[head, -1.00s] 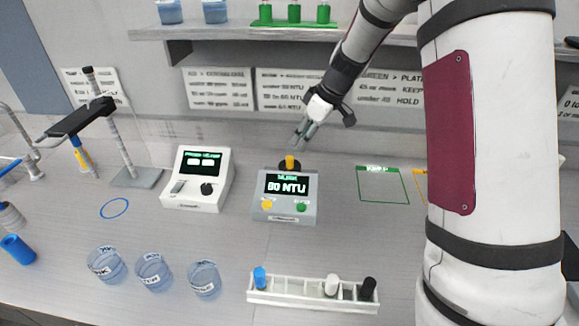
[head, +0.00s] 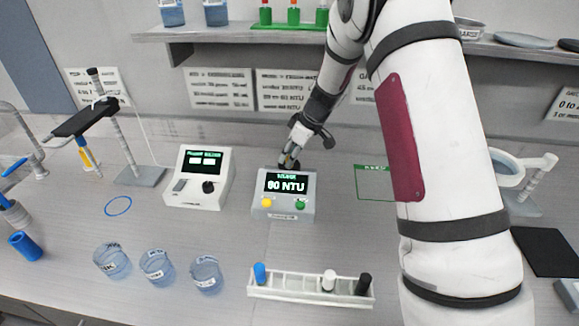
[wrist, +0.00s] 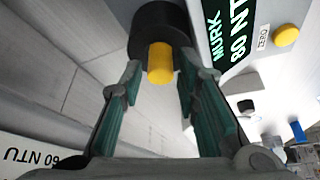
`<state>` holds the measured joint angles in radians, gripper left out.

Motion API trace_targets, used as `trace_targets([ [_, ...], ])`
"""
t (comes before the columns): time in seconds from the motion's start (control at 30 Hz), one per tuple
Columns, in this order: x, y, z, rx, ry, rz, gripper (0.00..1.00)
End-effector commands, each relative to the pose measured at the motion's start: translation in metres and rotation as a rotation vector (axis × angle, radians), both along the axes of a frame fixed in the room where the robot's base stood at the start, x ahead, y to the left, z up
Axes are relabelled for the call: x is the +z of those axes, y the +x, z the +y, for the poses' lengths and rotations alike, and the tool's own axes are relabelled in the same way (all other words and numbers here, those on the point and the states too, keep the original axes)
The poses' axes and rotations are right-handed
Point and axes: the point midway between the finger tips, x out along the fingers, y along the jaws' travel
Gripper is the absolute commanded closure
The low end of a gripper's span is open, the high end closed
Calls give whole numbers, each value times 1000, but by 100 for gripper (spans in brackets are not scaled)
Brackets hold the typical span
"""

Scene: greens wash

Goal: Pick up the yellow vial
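The yellow vial (wrist: 160,62) stands in a round black holder (wrist: 157,22) at the back of the murk meter (head: 285,192), whose screen reads 80 NTU. My gripper (wrist: 159,80) is open, with its green-padded fingers on either side of the vial's yellow top. I cannot tell whether either finger touches it. In the head view my gripper (head: 290,160) is low behind the meter, and the vial is hidden there by the fingers.
A second meter (head: 198,178) stands just left. A white rack (head: 312,287) with blue, white and black vials lies in front, beside several labelled beakers (head: 157,268). A shelf (head: 230,30) runs above. A green-outlined area (head: 374,184) on the right is clear.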

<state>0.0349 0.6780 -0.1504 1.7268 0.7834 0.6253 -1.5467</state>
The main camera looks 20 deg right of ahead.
Motion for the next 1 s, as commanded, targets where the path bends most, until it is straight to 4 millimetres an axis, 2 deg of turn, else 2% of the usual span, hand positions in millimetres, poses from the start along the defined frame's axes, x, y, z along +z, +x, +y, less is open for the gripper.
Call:
trace_targets([
  [0.03, 0, 0, 0, 0, 0, 0, 70],
  [0.07, 0, 0, 0, 0, 0, 0, 75],
  [0.17, 0, 0, 0, 0, 1, 1, 98],
  [0.2, 0, 0, 0, 0, 1, 1, 100],
  [0.5, 1, 0, 0, 0, 1, 1, 100],
  [0.67, 8, 0, 0, -1, 2, 0, 100],
  [0.77, 18, 0, 0, 1, 0, -1, 100],
  [1.0, 57, 0, 0, 1, 1, -3, 100],
])
